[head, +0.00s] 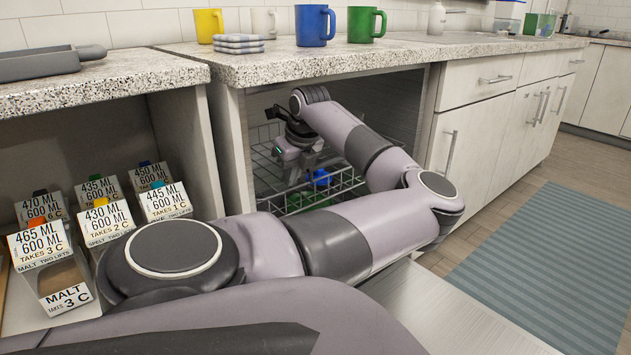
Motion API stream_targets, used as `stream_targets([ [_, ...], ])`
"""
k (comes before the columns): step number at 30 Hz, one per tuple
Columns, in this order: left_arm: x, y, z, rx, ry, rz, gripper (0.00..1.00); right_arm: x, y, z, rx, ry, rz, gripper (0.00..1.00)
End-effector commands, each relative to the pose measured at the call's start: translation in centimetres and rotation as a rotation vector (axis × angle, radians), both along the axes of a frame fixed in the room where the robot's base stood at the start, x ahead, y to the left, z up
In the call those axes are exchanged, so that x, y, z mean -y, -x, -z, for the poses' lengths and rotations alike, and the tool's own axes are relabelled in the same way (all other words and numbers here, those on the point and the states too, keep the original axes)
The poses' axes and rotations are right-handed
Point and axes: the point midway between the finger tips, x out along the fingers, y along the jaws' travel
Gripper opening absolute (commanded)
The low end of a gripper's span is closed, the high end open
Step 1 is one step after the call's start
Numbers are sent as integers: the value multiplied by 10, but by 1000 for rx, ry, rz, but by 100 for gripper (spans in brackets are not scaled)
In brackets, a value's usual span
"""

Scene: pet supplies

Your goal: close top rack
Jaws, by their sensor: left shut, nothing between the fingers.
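The dishwasher stands open under the counter, and its wire rack (335,193) shows inside the opening, partly hidden by my left arm. I cannot tell how far the rack is pulled out. A blue item (319,177) and some green items are in the rack area. My left gripper (293,179) is at the dishwasher opening, pointing down at the rack. It is shut with nothing in it; whether it touches the rack is unclear. My right gripper is not in view.
The lowered dishwasher door (470,312) lies flat at lower right. Yellow (208,25), white, blue (313,26) and green (364,24) mugs stand on the counter above. Several labelled cartons (165,202) fill the left shelf. A striped rug (560,265) lies on the floor at right.

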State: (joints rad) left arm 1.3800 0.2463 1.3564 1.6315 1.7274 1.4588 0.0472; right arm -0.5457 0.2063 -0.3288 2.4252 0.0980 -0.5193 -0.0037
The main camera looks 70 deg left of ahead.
Motion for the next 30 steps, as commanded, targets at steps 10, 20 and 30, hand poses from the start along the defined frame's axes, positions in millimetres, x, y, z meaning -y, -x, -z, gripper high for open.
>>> stream_targets([
  [10, 55, -18, -6, 0, -2, 4, 0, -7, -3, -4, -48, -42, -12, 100],
  [20, 101, -33, -5, 0, -2, 4, 0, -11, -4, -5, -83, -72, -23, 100],
  [30, 116, -37, -4, 0, -3, 1, 0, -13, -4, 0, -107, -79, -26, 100],
])
